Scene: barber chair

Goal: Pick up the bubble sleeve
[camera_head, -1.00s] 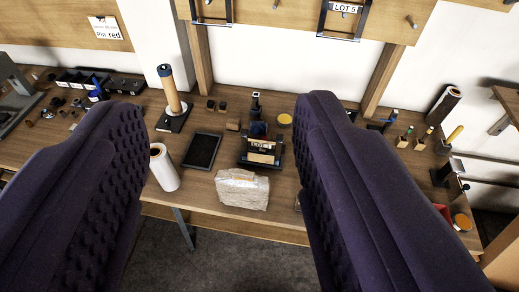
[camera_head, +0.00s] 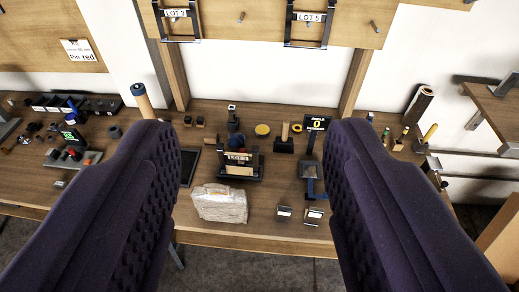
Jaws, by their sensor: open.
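The bubble sleeve (camera_head: 220,203) looks like a pale, crinkled, semi-clear packet. It lies near the front edge of the wooden bench, left of the middle of the picture. My gripper (camera_head: 250,150) is open and empty, its two dark padded fingers large in the foreground. The packet shows in the gap between the fingers, closer to the left one. It is beyond them and apart from them. The left finger hides part of the bench around the dark tray.
A dark flat tray (camera_head: 188,165) lies left. Frames hang on the back wall.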

